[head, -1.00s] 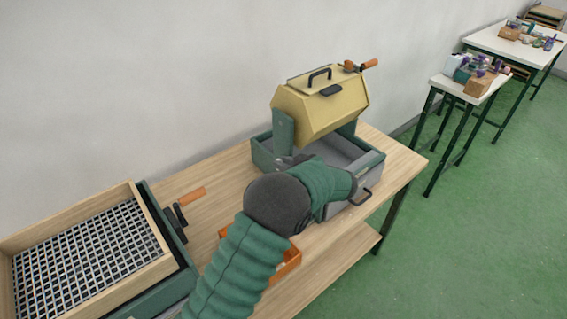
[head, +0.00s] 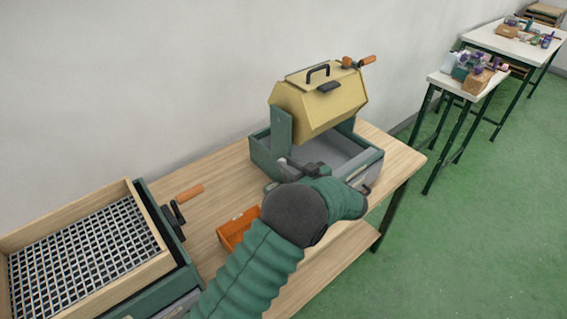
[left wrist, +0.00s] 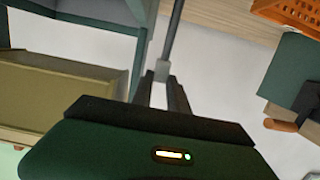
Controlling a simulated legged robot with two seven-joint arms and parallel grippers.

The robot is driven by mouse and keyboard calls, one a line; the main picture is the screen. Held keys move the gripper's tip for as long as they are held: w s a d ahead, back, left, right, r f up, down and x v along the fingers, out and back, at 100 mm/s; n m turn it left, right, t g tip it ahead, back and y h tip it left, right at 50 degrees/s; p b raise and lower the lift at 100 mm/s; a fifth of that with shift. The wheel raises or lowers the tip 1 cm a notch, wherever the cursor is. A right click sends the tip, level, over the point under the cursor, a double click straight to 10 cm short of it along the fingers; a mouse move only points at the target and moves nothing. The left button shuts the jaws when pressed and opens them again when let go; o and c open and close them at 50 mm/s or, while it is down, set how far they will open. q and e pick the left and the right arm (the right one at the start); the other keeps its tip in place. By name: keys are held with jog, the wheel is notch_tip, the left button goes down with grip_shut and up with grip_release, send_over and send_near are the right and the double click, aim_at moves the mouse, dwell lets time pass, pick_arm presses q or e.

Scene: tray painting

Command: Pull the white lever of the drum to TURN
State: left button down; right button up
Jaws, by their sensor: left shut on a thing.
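The yellow drum (head: 320,105) hangs between green posts over a green-sided tray (head: 262,155) on the wooden table. My left gripper (head: 287,165) is at the front left of the drum, low beside the near post. In the left wrist view the two dark fingers (left wrist: 162,90) are shut on the pale end of the white lever (left wrist: 162,71), from which a thin grey rod runs up the picture. The drum also shows at the left there (left wrist: 60,90). In the head view my wrist and forearm hide part of the tray's front. My right gripper is not in view.
An orange crate (head: 238,229) lies on the table left of my arm. A wooden-framed mesh sieve (head: 82,248) stands at the left, with an orange-handled crank (head: 184,195) beside it. The drum's own orange-handled crank (head: 358,62) is at its upper right. White tables stand farther right.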

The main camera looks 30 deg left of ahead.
pick_arm(q)
jog(key=s+d+f+t+y+b, duration=0.1)
jog(key=s+d+y+b, duration=0.1)
jog(key=d+y+b, duration=0.2)
jog(key=shift+d+t, duration=0.4)
jog(key=shift+d, duration=0.4)
jog(key=shift+s, duration=0.1)
jog(key=c, duration=1.6)
grip_release()
jog(key=shift+o, duration=0.2)
jog(key=shift+d, duration=0.1)
jog(key=shift+f, duration=0.1)
